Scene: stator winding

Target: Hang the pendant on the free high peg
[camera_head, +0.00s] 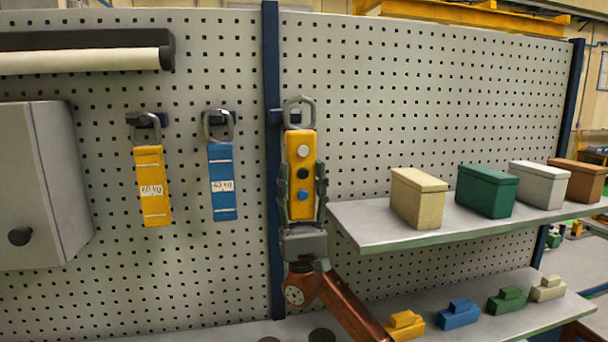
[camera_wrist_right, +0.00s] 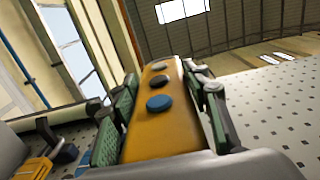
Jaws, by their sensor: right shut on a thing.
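The pendant (camera_head: 301,160) is a yellow box with white, black and blue buttons and a grey metal loop (camera_head: 299,108) on top. It is upright in the head view. My right gripper (camera_head: 302,186) is shut on its lower half from below, one finger on each side; the pendant also shows between the green finger pads in the right wrist view (camera_wrist_right: 160,128). A dark blue high peg (camera_head: 274,117) is on the board just left of the loop, at about its height. I cannot tell whether the loop is around it. My left gripper is out of view.
A yellow strap (camera_head: 152,185) and a blue strap (camera_head: 222,182) hang on pegs to the left. A shelf (camera_head: 375,238) with several boxes is right of my right gripper. A lower shelf (camera_head: 465,338) holds several small blocks. A grey cabinet (camera_head: 40,180) is far left.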

